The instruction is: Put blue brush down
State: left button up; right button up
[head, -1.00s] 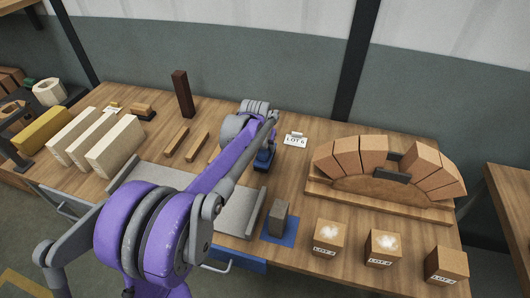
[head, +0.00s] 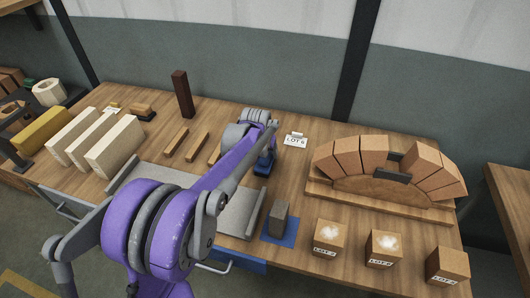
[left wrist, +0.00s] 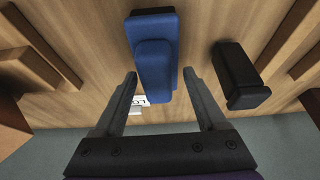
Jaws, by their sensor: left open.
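The blue brush (head: 263,163) lies on the wooden table, partly covered by my left arm in the head view. In the left wrist view the blue brush (left wrist: 153,50) reaches between the fingers of my left gripper (left wrist: 160,75). The fingers are spread, with a clear gap on the right side of the brush and a smaller one on the left; they do not clamp it. In the head view my left gripper's fingers are hidden by the wrist. My right gripper is not in view.
A brick arch (head: 375,190) is at the right, a grey brick (head: 279,218) on a blue mat (head: 290,240) in front. Wooden bars (head: 197,147) lie left.

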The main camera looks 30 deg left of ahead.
pick_arm(q)
jog(key=shift+r, duration=0.25)
jog(key=p+v, duration=0.1)
jog(key=v, duration=1)
jog(key=shift+s+r, duration=0.2)
jog(key=shift+r, duration=0.15)
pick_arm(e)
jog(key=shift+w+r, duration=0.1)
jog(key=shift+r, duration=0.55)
pick_arm(q)
jog(key=shift+s+d+f, duration=0.1)
